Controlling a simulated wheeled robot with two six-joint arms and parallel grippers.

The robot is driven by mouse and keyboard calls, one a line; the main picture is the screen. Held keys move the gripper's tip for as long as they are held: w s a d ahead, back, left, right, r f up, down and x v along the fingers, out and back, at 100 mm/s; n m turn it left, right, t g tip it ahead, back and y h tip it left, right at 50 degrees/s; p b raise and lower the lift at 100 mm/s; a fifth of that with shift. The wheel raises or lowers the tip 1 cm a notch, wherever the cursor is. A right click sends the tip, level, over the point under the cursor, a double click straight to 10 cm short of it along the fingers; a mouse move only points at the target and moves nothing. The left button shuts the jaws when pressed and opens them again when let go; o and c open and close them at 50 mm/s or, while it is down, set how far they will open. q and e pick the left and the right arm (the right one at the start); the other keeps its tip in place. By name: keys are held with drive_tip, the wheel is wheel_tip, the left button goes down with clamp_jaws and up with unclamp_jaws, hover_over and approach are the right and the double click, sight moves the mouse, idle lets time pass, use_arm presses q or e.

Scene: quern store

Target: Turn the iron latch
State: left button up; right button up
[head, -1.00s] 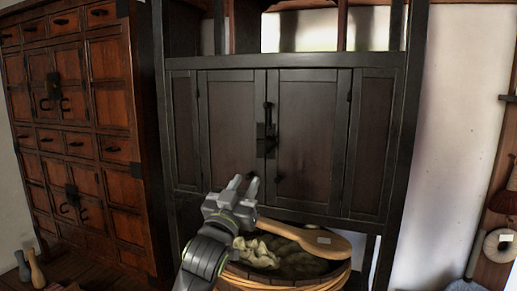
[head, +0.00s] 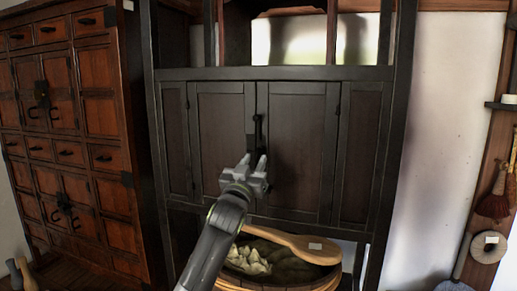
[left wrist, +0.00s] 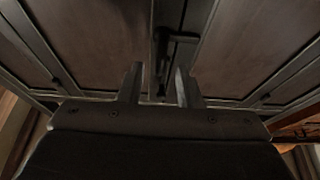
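The black iron latch (head: 257,132) is on the seam between the two middle doors of the dark wooden cabinet (head: 303,130). It looks like an upright bar, its lower part close behind my fingertips in the head view. My left gripper (head: 253,163) is open and empty, pointing up toward the doors just below the latch. In the left wrist view, the two fingers (left wrist: 159,75) stand apart with a clear gap. The latch (left wrist: 174,42) is there ahead of the fingers, with a short piece sticking out to the right. I cannot tell whether the fingers touch it. My right gripper is not in view.
A wooden tub (head: 275,279) with pale lumps and a wooden paddle (head: 290,241) across it stands below the doors, near my left arm. A reddish drawer chest (head: 65,150) is at the left. A brush (head: 495,200) and stone ring (head: 488,247) hang at the right.

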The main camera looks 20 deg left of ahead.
sight(256, 158)
use_arm(q)
drive_tip(key=shift+p+x, duration=0.55)
drive_tip(key=shift+x, duration=1.7)
drive_tip(key=shift+c, duration=0.3)
clamp_jaws()
